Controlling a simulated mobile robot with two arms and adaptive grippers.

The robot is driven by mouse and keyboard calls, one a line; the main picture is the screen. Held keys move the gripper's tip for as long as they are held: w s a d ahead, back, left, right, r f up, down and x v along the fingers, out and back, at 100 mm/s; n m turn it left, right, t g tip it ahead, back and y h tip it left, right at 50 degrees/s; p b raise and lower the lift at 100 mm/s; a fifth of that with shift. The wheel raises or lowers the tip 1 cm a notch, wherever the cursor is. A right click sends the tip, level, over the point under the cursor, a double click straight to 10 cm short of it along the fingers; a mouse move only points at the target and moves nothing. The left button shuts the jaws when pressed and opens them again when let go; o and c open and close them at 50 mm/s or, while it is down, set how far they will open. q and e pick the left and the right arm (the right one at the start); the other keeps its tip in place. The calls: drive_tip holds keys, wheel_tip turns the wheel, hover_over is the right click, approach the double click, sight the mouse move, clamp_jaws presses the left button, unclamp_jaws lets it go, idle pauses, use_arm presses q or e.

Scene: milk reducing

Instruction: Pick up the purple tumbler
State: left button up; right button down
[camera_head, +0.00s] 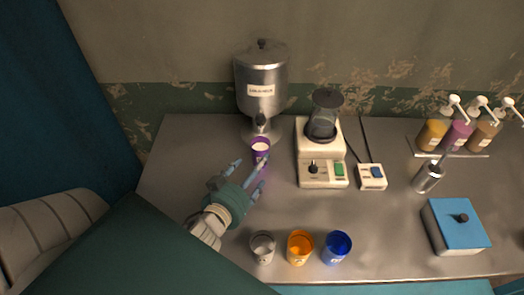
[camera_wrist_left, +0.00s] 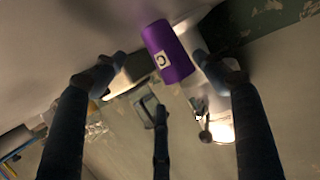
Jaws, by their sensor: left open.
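The purple tumbler (camera_head: 260,156) stands on the metal counter (camera_head: 385,235), below the spout of the steel dispenser (camera_head: 261,78). Its top looks pale inside, perhaps milk. My left gripper (camera_head: 250,173) reaches in from the lower left, its three fingers spread and open just in front of the tumbler. In the left wrist view, the tumbler (camera_wrist_left: 167,52) shows a small white label and lies between the two outer fingers of the gripper (camera_wrist_left: 160,72). I cannot tell whether any finger touches it. My right gripper is not in view.
A white blender-like machine (camera_head: 321,173) stands right of the tumbler, with a small switch box (camera_head: 371,178) beside it. Grey (camera_head: 263,247), orange (camera_head: 300,248) and blue (camera_head: 337,248) cups stand near the front edge. A blue-lidded box (camera_head: 455,225) and pump bottles (camera_head: 458,135) are at right.

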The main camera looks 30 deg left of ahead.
sight(261, 157)
use_arm(q)
drive_tip(key=shift+w+a+f, duration=0.1)
drive_tip(key=shift+w, duration=0.5)
drive_tip(key=shift+w+f, duration=0.1)
drive_tip(key=shift+w, duration=0.2)
drive_tip(key=x, duration=0.1)
drive_tip(key=p+x, duration=0.1)
drive_tip(key=x, duration=0.1)
drive_tip(key=p+x, duration=0.1)
drive_tip(key=x, duration=0.1)
drive_tip(key=shift+w+a+r, duration=0.15)
drive_tip(key=shift+a+r, duration=0.1)
drive_tip(key=shift+r, duration=0.05)
drive_tip(key=shift+w+f, duration=0.15)
drive_tip(key=c, duration=1.1)
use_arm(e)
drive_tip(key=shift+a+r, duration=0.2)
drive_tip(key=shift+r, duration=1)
